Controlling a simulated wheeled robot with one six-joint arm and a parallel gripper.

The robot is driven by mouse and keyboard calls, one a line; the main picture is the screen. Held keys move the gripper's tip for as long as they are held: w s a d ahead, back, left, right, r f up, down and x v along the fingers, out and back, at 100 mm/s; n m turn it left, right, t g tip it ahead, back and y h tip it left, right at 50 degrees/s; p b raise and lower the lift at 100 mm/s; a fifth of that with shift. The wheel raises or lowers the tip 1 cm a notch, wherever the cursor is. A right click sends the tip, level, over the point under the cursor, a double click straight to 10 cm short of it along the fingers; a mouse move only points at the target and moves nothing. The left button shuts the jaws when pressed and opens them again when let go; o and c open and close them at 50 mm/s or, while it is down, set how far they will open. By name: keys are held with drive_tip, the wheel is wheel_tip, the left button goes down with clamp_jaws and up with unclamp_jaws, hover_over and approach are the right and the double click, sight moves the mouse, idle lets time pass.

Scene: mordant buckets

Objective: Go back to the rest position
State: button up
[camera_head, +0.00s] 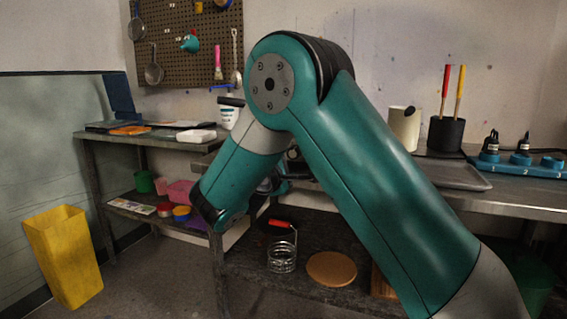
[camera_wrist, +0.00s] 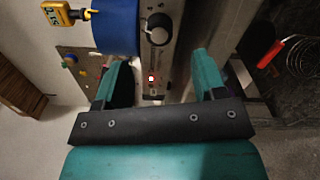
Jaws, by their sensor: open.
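My gripper (camera_wrist: 160,72) is open in the wrist view, with its two teal fingers apart and nothing between them. A metal panel with a black knob (camera_wrist: 157,28) and a small red light (camera_wrist: 151,78) lies beyond the fingers. In the head view my teal arm is bent high across the middle, its elbow up and its forearm sloping down to the left. The gripper is mostly hidden behind the arm there.
A steel bench (camera_head: 520,200) holds a grey tray (camera_head: 455,175), a cream jug (camera_head: 404,130) and a black pot (camera_head: 446,134). Below is a wire basket (camera_head: 282,258). A yellow bin (camera_head: 64,257) stands left. A blue cylinder (camera_wrist: 105,25) is near the gripper. Floor before the left bench is clear.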

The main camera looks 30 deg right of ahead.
drive_tip(key=shift+s+a, duration=0.3)
drive_tip(key=shift+a, duration=0.1)
drive_tip(key=shift+a, duration=0.15)
